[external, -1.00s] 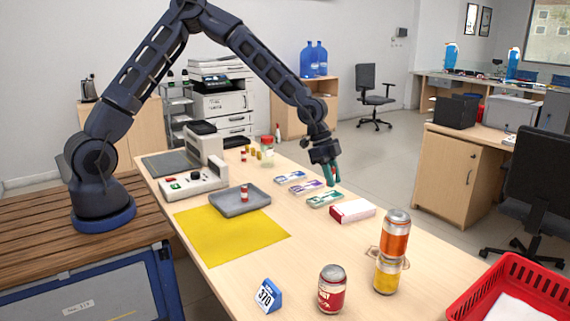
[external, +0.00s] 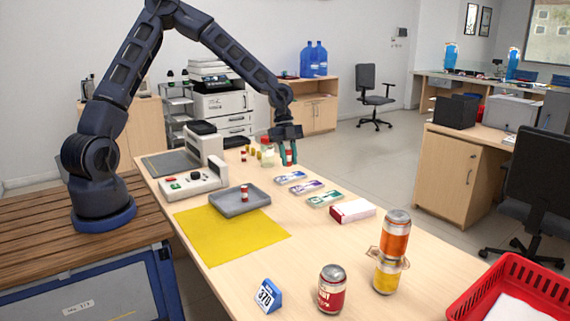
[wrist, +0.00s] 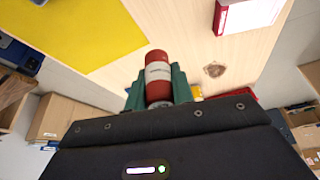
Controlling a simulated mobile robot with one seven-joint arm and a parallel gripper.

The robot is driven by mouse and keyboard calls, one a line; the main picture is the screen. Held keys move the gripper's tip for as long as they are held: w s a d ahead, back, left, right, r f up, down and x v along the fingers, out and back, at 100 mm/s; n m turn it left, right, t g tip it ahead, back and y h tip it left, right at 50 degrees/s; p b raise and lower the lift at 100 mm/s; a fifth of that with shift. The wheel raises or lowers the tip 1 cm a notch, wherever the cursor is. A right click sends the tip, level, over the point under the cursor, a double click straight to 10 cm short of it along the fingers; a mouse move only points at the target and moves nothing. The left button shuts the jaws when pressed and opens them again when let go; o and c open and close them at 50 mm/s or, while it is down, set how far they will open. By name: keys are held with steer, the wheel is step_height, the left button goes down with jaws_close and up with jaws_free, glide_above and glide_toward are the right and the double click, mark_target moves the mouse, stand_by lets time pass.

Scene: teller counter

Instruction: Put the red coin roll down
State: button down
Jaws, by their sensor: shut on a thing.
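My gripper (external: 288,158) is shut on a red coin roll with a white band (external: 289,156). The roll shows large between the green fingers in the wrist view (wrist: 157,80). It is near the counter's far right edge, beyond the banknote bundles; the gap under it is hard to judge. A small red roll (external: 243,156) stands farther back on the counter.
A jar with a red lid (external: 267,152) stands just left of my gripper. Banknote bundles (external: 307,187), a red-and-white box (external: 352,210), a yellow mat (external: 225,240) and cans (external: 332,289) lie nearer the camera. Bare counter (external: 300,235) lies between mat and box.

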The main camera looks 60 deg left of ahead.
steer(key=s+a+m+g+y, duration=0.15)
steer(key=s+a+m, duration=0.4)
steer(key=a, duration=0.55)
steer(key=m+g, duration=0.1)
steer(key=m, duration=0.3)
glide_above(231, 205)
steer(key=w, duration=0.1)
steer(key=shift+y, duration=0.35)
steer(key=f, duration=1.9)
steer(key=shift+w+a, duration=0.2)
steer(key=shift+a, duration=0.2)
steer(key=c, duration=1.2)
jaws_free()
